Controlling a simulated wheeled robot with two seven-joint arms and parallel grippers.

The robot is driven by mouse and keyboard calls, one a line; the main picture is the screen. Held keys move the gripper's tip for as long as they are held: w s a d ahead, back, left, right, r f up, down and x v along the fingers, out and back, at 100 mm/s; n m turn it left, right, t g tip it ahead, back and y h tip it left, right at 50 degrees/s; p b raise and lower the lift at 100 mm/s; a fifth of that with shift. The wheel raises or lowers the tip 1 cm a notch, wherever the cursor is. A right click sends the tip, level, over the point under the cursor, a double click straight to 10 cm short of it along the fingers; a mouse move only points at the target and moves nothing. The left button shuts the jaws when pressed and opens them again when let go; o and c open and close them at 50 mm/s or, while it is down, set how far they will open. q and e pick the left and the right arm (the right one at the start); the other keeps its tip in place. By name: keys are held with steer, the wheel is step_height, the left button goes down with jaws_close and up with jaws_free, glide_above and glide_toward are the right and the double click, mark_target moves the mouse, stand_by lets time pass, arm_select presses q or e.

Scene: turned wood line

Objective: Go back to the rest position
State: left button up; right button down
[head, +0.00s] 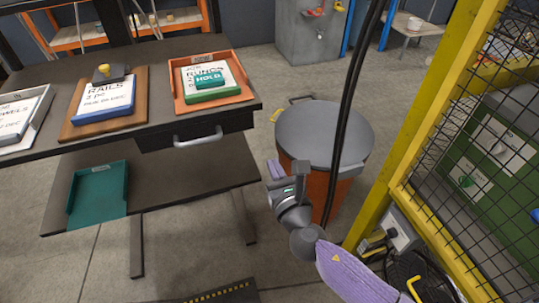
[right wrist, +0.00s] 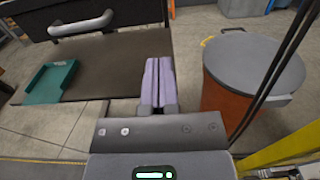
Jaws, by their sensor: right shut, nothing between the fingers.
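My right gripper (head: 276,171) is in front of the orange barrel with a grey lid (head: 322,132), to the right of the dark workbench (head: 150,150). In the right wrist view its two purple fingers (right wrist: 158,82) are together with nothing between them. They show over the bench's lower shelf and just left of the barrel. I cannot tell whether they touch anything. My left gripper is not in view.
The bench top holds an orange tray (head: 178,98), a wooden tray (head: 72,129) and a white tray (head: 40,110). A teal tray (head: 97,190) lies on the lower shelf. A yellow mesh fence (head: 412,120) and black cables (head: 350,90) stand close right. Floor is open behind the barrel.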

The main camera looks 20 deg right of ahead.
steer(key=s+d+f+m+g, duration=0.2)
steer(key=s+f+m+g, duration=0.3)
steer(key=f, duration=0.4)
steer(key=s+d+f+m+g+h, duration=0.1)
steer(key=s+f+m+g, duration=0.1)
steer(key=s+f+m, duration=0.6)
steer(key=s+d+f+m+g, duration=0.2)
steer(key=s+f+m+g, duration=0.2)
steer(key=f, duration=0.6)
steer(key=s+f+m+g, duration=0.3)
steer(key=s+m, duration=0.5)
steer(key=s, duration=0.4)
steer(key=s+f+m+g, duration=0.3)
steer(key=s+f+m, duration=0.2)
steer(key=s+m, duration=0.3)
steer(key=s, duration=0.4)
steer(key=shift+s+a+f+g+y, duration=0.2)
steer(key=shift+s+g+y, duration=0.1)
steer(key=shift+s+g, duration=0.1)
steer(key=shift+w, duration=0.1)
